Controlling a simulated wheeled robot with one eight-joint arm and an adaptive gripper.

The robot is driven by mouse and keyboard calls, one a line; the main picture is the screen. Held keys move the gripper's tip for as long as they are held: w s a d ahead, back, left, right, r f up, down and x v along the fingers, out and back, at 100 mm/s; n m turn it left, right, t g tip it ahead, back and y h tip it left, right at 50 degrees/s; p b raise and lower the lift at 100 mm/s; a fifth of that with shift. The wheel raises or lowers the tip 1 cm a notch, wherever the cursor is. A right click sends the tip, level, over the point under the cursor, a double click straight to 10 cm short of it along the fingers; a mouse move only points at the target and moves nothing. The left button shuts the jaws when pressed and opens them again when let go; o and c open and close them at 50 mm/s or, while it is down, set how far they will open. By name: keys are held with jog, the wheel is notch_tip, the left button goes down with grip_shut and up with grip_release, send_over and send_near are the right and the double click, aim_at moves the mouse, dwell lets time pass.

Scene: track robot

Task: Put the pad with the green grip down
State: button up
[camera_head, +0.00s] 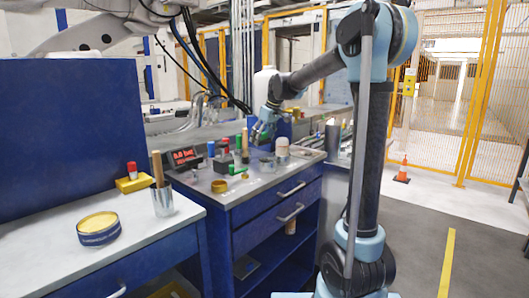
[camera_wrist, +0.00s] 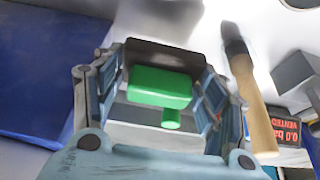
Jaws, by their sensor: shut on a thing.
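In the wrist view, a green grip (camera_wrist: 160,87) with a short green stem lies between the two fingers of my gripper (camera_wrist: 157,92). The fingers are shut on it. In the head view, my gripper (camera_head: 264,126) is above the back part of the grey worktop of the blue drawer bench (camera_head: 262,207). The pad is too small or hidden to tell there.
A red-lettered display (camera_head: 184,157) stands at the bench's left; it also shows in the wrist view (camera_wrist: 287,131) beside a wooden handle (camera_wrist: 252,105). Several small coloured items crowd the worktop. A metal cup (camera_head: 163,203) and a yellow-topped tin (camera_head: 98,229) stand on the left table.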

aim_at(260, 156)
jog(key=shift+f, duration=2.8)
jog(key=shift+f, duration=0.25)
jog(key=shift+s+f, duration=0.1)
jog(key=shift+f, duration=0.15)
jog(key=o, duration=1.2)
jog(key=shift+f, duration=0.1)
jog(key=shift+r, duration=0.2)
jog(key=v, duration=1.7)
jog(key=shift+s+r, duration=0.2)
jog(key=shift+r, duration=0.15)
